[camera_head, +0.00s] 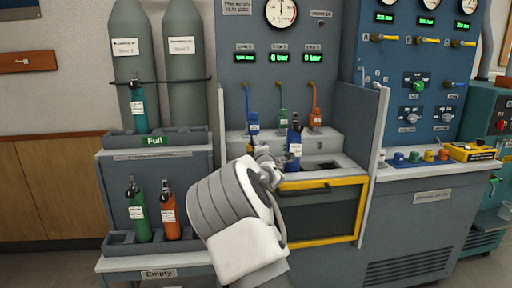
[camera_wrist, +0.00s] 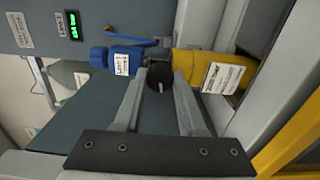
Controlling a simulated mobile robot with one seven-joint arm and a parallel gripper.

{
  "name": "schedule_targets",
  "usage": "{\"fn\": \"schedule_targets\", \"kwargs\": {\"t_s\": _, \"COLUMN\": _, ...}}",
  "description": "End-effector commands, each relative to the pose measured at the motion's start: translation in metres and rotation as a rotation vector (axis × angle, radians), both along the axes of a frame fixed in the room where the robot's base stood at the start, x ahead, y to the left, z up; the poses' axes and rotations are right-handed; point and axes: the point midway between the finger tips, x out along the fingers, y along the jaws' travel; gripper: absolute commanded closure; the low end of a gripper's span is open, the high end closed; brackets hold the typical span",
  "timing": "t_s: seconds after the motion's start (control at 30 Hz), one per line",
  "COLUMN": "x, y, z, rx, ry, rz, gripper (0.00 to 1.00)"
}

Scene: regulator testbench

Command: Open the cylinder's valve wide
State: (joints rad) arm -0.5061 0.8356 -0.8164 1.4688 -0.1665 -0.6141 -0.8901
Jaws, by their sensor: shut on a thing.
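A yellow cylinder (camera_wrist: 212,68) with a white label shows in the wrist view, its top toward a blue regulator (camera_wrist: 97,57). The two appear joined. A round black valve knob (camera_wrist: 158,88) sits at that joint, between my gripper's (camera_wrist: 161,78) fingertips. My gripper is shut on the knob. In the head view, my gripper (camera_head: 262,155) is at the left slot of the bench and hides most of the yellow cylinder. The blue regulator (camera_head: 253,123) shows above it.
A blue cylinder (camera_head: 294,143) stands close to the right of my gripper. Green (camera_head: 281,118) and orange (camera_head: 315,117) regulators hang behind. A rack at left holds a teal cylinder (camera_head: 139,107), a green one (camera_head: 139,213) and an orange one (camera_head: 169,213).

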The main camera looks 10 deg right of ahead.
Motion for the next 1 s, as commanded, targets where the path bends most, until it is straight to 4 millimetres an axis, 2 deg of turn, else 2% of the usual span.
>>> {"fn": "schedule_targets", "kwargs": {"t_s": 0.4, "x": 0.0000, "y": 0.0000, "z": -0.0002, "rx": -0.236, "ry": 0.000, "rz": 0.000, "gripper": 1.00}}
{"fn": "schedule_targets", "kwargs": {"t_s": 1.0, "x": 0.0000, "y": -0.0005, "z": -0.0001, "rx": -0.288, "ry": 0.000, "rz": 0.000, "gripper": 1.00}}
